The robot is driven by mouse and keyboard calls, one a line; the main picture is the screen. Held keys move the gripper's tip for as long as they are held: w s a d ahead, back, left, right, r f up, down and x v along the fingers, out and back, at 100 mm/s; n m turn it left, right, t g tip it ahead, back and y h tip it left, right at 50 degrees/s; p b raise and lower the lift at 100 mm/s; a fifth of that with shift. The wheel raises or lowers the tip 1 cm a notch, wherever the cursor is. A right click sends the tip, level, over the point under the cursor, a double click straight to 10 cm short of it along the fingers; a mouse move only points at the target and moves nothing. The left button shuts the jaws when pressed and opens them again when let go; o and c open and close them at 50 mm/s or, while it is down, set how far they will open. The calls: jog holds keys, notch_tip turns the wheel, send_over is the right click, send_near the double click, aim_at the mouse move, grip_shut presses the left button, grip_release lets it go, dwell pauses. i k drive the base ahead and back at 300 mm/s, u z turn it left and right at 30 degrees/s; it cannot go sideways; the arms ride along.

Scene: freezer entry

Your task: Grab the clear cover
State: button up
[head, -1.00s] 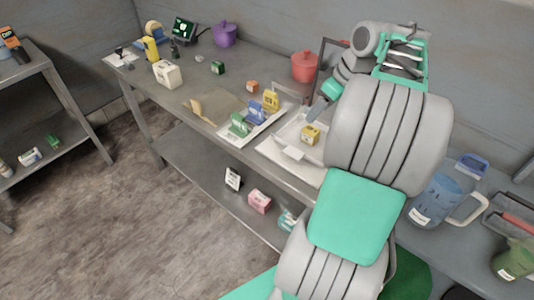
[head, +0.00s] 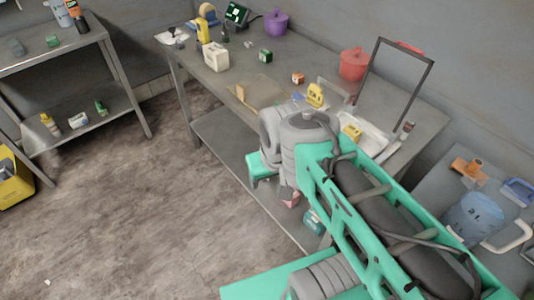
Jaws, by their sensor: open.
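A dark upright frame (head: 395,82) with a see-through middle stands at the back of the bench, behind a pale tray (head: 372,137); it may be the clear cover. A smaller clear panel (head: 335,92) stands to its left, and a flat see-through sheet (head: 264,92) lies further left on the bench top. I cannot tell for sure which of these is the clear cover. My arm crosses the lower right of the view and hides part of the bench front. My gripper is not visible; its fingers are hidden or out of frame.
A yellow block (head: 351,132) sits at the tray, and another yellow item (head: 315,95) stands left of it. A red pot (head: 354,64) is behind. A blue measuring jug (head: 472,217) stands on the right counter.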

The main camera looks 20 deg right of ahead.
aim_at(259, 92)
jog(key=z, duration=0.2)
jog(key=k, duration=0.35)
jog(key=u, duration=1)
jog(key=i, duration=0.95)
jog(key=z, duration=0.2)
